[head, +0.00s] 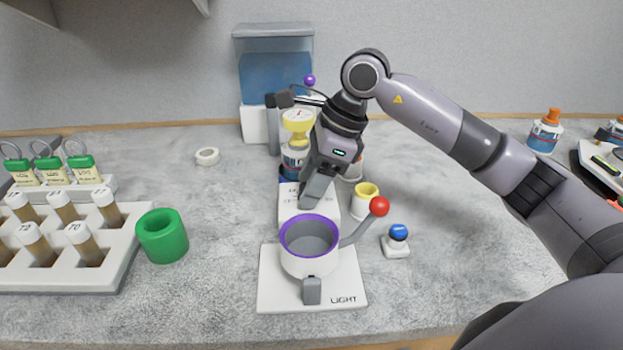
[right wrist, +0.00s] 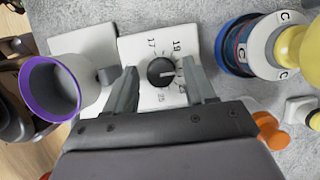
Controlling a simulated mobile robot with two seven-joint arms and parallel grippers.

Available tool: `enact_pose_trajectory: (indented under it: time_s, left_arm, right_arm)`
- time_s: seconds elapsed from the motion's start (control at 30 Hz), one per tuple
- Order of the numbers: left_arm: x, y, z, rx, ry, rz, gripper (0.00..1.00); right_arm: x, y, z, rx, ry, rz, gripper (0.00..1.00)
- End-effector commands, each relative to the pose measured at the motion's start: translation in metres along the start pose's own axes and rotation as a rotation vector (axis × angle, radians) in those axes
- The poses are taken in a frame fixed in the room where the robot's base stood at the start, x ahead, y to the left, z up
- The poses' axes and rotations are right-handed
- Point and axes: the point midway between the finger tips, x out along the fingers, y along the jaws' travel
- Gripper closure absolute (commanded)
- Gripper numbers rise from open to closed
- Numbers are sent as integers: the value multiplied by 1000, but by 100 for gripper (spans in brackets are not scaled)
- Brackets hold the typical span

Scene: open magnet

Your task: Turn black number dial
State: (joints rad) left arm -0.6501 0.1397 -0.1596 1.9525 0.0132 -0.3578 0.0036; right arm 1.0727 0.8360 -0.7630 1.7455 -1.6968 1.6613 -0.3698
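The black number dial (right wrist: 161,72) sits on a white plate printed with numbers (right wrist: 140,48) in the right wrist view. Its light pointer line faces right in that view, below the printed 19. My right gripper (right wrist: 160,68) is open, with one grey finger on each side of the dial and gaps between the fingers and the knob. In the head view my right gripper (head: 314,192) points down over the white dial device (head: 292,207) and hides the dial. My left gripper is in neither view.
A white cup with a purple rim (head: 310,264) stands on the LIGHT base (head: 335,298), in front of the dial device. A bottle with a yellow funnel (head: 298,128) is close behind. A red-ball lever (head: 379,206) and blue button (head: 398,232) are at right. A green ring (head: 162,236) stands left.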

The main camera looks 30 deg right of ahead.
Motion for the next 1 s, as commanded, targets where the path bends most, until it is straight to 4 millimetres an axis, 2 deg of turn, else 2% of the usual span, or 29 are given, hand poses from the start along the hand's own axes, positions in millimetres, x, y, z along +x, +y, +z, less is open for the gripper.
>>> enact_pose_trajectory:
  time_s: [0.03,0.13,0.17,0.57,1.0]
  left_arm:
    - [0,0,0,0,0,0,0]
    - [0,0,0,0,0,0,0]
    - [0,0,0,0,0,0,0]
    - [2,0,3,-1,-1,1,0]
    - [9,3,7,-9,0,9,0]
  right_arm:
    - [0,0,0,0,0,0,63]
    - [0,0,0,0,0,1,95]
    - [0,0,0,0,0,1,99]
    - [0,0,-1,61,1,-24,99]
    - [2,3,0,377,1,-157,99]
